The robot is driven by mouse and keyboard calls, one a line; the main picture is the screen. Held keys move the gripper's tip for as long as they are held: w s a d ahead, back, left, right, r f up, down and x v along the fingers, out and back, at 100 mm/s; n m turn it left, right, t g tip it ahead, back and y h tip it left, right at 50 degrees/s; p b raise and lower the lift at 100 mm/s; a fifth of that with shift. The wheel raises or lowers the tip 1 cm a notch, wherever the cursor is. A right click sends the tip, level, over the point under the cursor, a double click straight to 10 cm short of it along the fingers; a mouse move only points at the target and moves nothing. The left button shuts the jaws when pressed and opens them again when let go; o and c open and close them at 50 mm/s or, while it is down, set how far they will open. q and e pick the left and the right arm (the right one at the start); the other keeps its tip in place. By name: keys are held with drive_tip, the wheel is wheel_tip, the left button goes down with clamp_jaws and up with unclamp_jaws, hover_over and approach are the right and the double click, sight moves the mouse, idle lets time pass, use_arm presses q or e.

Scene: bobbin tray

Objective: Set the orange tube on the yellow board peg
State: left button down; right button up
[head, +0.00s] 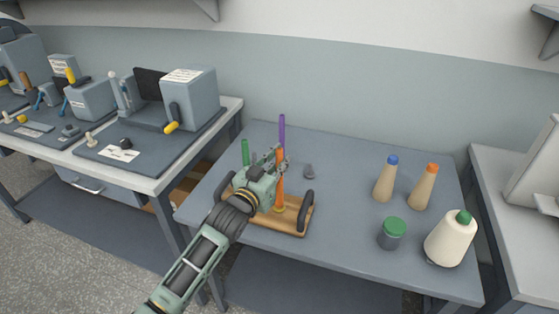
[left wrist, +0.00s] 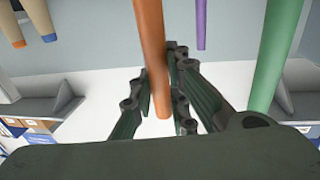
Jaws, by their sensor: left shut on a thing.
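The orange tube (head: 280,187) stands upright over the wooden board (head: 294,224). My left gripper (head: 280,163) is shut on its upper part; the tube also shows between the fingers in the left wrist view (left wrist: 152,50). The tube's lower end meets a small yellow part (head: 278,209) on the board in the head view. I cannot tell whether the tube is around the yellow peg or just above it. A purple tube (head: 282,128) and a green tube (head: 245,151) stand upright nearby, partly hidden by my gripper. My right gripper is not in view.
The board has dark handles (head: 306,211) at its ends. A small grey piece (head: 309,171) stands behind it. To the right are a blue-topped cone (head: 384,182), an orange-topped cone (head: 424,190), a green-lidded jar (head: 392,234) and a cream thread cone (head: 450,240). The table between is clear.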

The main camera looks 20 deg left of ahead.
use_arm(q)
drive_tip(key=shift+f, duration=0.5)
drive_tip(key=c, duration=1.6)
unclamp_jaws()
drive_tip(key=s, duration=0.4)
drive_tip(key=s+a, duration=0.1)
drive_tip(key=s, duration=0.3)
drive_tip(key=s+a, duration=0.1)
drive_tip(key=s, duration=0.2)
drive_tip(key=shift+s+a, duration=0.15)
drive_tip(key=shift+s, duration=0.25)
drive_tip(key=shift+f, duration=0.1)
